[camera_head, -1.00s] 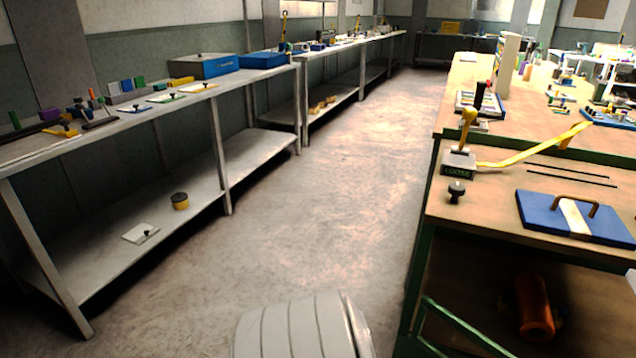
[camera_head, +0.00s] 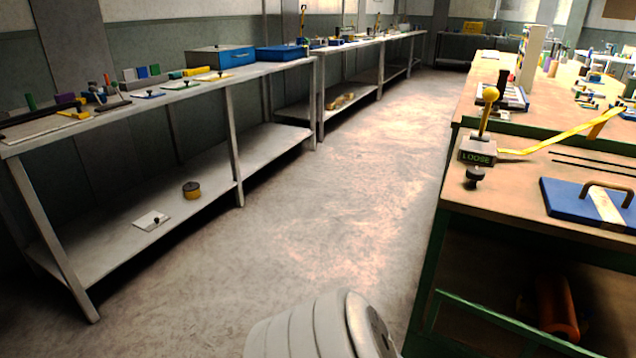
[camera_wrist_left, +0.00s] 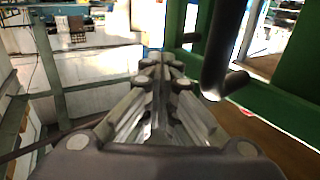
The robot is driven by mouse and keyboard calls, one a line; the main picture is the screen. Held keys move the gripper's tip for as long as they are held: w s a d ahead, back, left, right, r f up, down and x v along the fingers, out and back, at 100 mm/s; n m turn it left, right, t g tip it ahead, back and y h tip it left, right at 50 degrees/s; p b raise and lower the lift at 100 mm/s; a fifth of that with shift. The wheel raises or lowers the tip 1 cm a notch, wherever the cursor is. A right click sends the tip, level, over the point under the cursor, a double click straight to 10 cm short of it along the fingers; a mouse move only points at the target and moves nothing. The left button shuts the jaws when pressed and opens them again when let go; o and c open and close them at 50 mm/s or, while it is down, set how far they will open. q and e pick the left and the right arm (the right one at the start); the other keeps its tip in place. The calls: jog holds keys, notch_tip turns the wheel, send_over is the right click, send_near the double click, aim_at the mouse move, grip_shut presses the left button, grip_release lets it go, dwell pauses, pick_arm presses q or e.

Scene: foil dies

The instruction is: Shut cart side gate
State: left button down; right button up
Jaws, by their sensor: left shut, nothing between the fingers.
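The cart (camera_head: 450,200) at the right has a green frame and a wooden top. A green rail (camera_head: 510,318), perhaps part of its side gate, slants across its lower opening; I cannot tell how far the gate stands open. In the left wrist view, green frame bars (camera_wrist_left: 262,100) are at the right, with a dark upright bar with a bent end (camera_wrist_left: 222,60) close by. My left gripper (camera_wrist_left: 163,62) is shut and empty, left of that dark bar and seemingly apart from it. The head view does not show this gripper. My right gripper is out of view.
An orange cylinder (camera_head: 556,305) lies on the cart's lower shelf. On top are a box marked LOOSE (camera_head: 478,151) with a yellow-knobbed lever and a blue plate (camera_head: 570,203) with a handle. A long bench (camera_head: 150,100) runs along the left. The floor aisle (camera_head: 330,200) between is clear.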

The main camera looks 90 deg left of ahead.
pick_arm(q)
jog(key=w+a, duration=0.1)
jog(key=w+a+y+b, duration=0.1)
jog(key=shift+w+a+n, duration=0.2)
jog(key=shift+a+n, duration=0.1)
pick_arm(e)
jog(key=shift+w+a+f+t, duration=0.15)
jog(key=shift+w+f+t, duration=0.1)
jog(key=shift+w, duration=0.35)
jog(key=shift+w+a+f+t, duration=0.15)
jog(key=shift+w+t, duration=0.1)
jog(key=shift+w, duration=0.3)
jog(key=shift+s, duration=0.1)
